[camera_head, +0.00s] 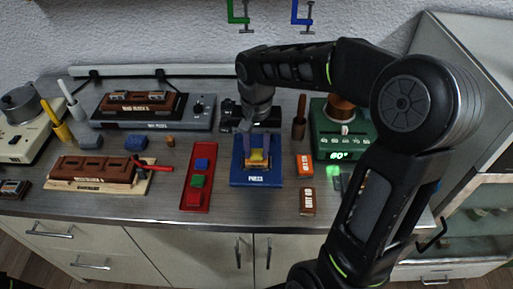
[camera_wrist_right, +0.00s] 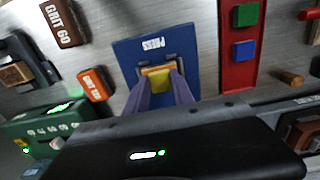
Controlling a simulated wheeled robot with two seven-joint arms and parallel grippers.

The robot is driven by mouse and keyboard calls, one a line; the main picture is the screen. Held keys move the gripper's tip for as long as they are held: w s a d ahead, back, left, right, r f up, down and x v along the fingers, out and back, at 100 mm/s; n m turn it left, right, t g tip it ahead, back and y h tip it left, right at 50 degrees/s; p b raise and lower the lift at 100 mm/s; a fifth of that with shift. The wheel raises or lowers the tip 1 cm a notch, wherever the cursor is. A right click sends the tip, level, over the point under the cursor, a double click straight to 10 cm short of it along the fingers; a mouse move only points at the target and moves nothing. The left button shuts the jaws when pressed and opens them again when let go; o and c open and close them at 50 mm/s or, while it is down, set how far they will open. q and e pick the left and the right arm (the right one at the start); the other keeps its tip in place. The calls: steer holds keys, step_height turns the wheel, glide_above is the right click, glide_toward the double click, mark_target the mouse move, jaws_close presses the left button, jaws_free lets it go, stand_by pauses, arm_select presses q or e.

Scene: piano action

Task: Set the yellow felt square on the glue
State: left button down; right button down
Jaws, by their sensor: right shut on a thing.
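My right gripper (camera_head: 258,147) reaches down from above over the blue press (camera_head: 237,177), its two fingers shut on the yellow felt square (camera_head: 257,156). In the right wrist view the yellow felt square (camera_wrist_right: 158,75) sits between the tips of the fingers (camera_wrist_right: 160,84), above the dark metal frame on the blue press (camera_wrist_right: 125,48). A small tan part shows under the felt. I cannot tell whether the felt touches it, and no glue can be made out. My left gripper is not in view.
A red tray (camera_head: 211,153) with blue, green and red squares lies left of the press. An orange grit block (camera_head: 304,165) and a brown grit block (camera_head: 307,200) lie right of it. A green heated unit (camera_head: 322,118) stands behind them. A red-handled tool (camera_head: 152,167) lies by the wooden block at left.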

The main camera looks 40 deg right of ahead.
steer(key=shift+f+b, duration=0.45)
steer(key=shift+f, duration=0.15)
stand_by(0.7)
steer(key=c, duration=1)
jaws_free()
steer(key=shift+r, duration=0.1)
steer(key=shift+r, duration=3.85)
